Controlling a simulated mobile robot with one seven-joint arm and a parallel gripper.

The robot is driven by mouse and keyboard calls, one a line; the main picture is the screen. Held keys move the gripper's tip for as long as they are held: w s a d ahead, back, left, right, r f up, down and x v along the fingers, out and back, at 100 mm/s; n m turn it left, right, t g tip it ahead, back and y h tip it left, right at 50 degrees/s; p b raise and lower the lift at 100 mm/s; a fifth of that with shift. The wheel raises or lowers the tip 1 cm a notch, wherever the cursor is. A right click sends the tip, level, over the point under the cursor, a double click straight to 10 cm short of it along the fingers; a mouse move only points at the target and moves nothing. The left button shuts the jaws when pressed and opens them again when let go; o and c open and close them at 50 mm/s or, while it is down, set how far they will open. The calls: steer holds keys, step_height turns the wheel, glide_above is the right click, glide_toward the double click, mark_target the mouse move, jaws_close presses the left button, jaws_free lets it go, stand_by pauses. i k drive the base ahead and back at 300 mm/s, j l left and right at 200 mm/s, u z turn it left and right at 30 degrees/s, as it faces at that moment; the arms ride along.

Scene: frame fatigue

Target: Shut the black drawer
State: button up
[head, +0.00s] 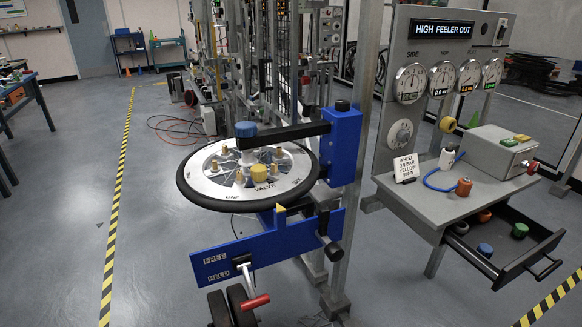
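The black drawer (522,263) is at the lower right in the head view, under the top of a grey bench (420,203). It is pulled well out toward the lower right. Its dark bar handle (547,269) is on the front panel. Another brown piece (484,215) sits further back, partly under the bench top.
A blue stand with a black-rimmed wheel (215,190) and a red-ended lever (256,301) stands left of the bench. A grey post (355,180) rises between them. A striped floor line (548,302) runs before the drawer. Open floor (440,305) lies below the bench.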

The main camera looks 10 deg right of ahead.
mark_target(512, 256)
steer(key=z, duration=1.6)
steer(key=i+j+z, duration=0.2)
steer(key=i, duration=0.25)
steer(key=l, duration=0.1)
